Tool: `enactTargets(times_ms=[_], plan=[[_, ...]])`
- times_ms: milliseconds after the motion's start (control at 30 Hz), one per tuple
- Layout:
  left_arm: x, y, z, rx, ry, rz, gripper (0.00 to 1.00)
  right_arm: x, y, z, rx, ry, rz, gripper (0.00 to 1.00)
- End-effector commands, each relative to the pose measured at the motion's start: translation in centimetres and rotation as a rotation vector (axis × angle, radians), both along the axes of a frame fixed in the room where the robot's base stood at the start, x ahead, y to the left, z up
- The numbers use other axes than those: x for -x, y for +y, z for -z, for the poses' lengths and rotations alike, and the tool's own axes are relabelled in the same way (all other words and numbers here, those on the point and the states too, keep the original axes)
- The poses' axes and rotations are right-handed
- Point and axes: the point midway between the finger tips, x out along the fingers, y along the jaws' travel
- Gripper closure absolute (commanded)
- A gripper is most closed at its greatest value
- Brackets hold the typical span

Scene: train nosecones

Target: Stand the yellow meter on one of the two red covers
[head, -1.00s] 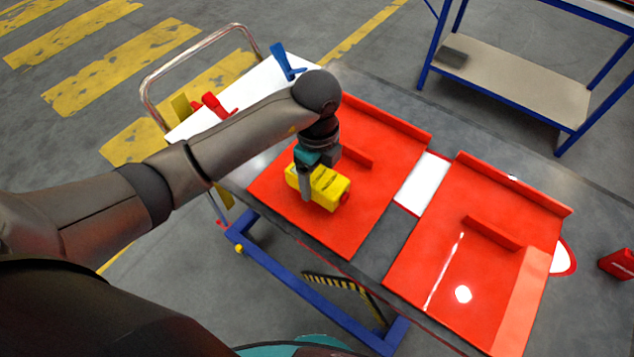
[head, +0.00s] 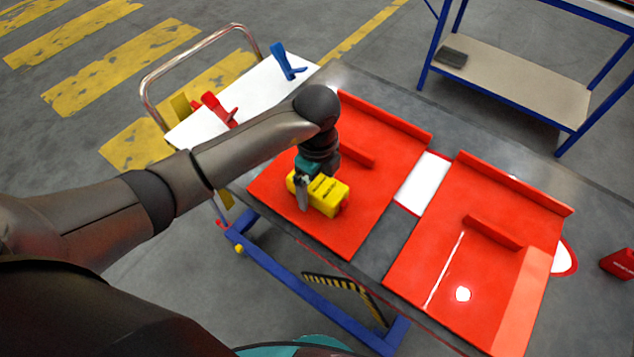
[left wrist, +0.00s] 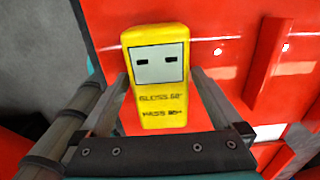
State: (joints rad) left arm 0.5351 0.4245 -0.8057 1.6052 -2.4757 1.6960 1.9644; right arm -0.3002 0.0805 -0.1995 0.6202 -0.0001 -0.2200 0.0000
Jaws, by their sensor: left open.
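The yellow meter (head: 329,194) rests on the left red cover (head: 372,205), near its front edge, with its labelled face up. In the left wrist view the meter (left wrist: 160,75) shows a pale display with two dark marks and printed text below. My left gripper (head: 306,188) is open, with one finger on each side of the meter. The gripper hides part of the meter in the head view. The right red cover (head: 425,262) lies to the right and carries nothing. My right gripper is not in view.
Both covers have raised ribs and a raised back edge. A white trolley top (head: 262,93) with a red clamp (head: 214,107) and a blue clamp (head: 284,62) is at the back left. A red box (head: 618,263) sits at the far right. A blue-framed shelf (head: 515,85) stands behind.

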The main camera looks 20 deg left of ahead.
Motion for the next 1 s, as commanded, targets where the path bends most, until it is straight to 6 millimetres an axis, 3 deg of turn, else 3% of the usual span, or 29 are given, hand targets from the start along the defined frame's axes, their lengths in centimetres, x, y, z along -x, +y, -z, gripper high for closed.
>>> enactTargets(times_ms=[233, 700, 1000], plan=[[-0.1, 0.0, -1.8, 0.001, -0.004, 0.001, 0.00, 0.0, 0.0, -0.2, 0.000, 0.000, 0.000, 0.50], [-0.1, 0.0, -10.9, 0.000, -0.003, 0.000, 0.00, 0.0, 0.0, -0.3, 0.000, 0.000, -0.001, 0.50], [0.0, 0.0, -12.4, 0.000, 0.000, 0.000, 0.00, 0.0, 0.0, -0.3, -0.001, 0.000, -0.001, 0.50]])
